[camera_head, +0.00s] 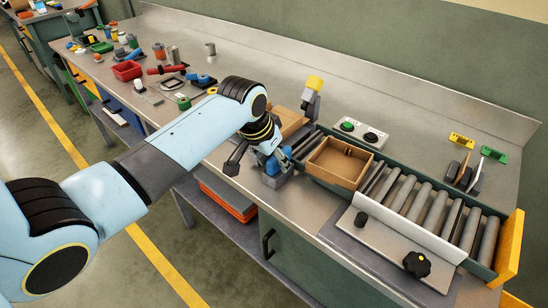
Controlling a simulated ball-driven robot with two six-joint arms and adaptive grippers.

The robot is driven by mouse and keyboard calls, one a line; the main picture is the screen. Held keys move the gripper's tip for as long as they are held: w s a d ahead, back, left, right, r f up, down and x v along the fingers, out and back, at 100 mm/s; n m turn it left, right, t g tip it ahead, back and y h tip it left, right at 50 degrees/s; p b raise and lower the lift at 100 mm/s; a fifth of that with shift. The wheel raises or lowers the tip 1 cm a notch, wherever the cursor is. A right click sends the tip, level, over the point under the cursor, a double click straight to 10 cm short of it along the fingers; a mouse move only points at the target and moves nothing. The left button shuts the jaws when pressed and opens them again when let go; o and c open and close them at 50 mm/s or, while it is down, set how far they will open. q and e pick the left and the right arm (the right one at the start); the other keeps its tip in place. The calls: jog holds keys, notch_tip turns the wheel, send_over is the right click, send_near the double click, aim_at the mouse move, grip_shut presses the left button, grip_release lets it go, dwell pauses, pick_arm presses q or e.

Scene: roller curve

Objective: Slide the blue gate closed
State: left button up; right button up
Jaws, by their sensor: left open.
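A small blue part, which looks like the blue gate (276,165), stands at the left end of the roller conveyor (437,205), beside a grey block. My left gripper (260,160) is at this blue part, with a dark finger spread out to its left. It is open. The gripper and wrist hide part of the blue part, so I cannot tell whether they touch or how far the gate is open. My right gripper is not in view.
An open cardboard box (338,164) sits on the rollers. Another box (290,122) is behind the wrist. A yellow end plate (509,246) closes the right end. A plate with a black knob (417,264) lies in front. A button panel (358,133) stands behind.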

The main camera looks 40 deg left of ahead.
aim_at(285, 149)
pick_arm(q)
grip_shut()
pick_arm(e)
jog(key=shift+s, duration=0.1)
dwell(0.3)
pick_arm(q)
jog(key=w+b, duration=0.1)
jog(key=w, duration=0.3)
jog(key=shift+w+d+b, duration=0.15)
jog(key=shift+b, duration=0.2)
jog(key=shift+r, duration=0.15)
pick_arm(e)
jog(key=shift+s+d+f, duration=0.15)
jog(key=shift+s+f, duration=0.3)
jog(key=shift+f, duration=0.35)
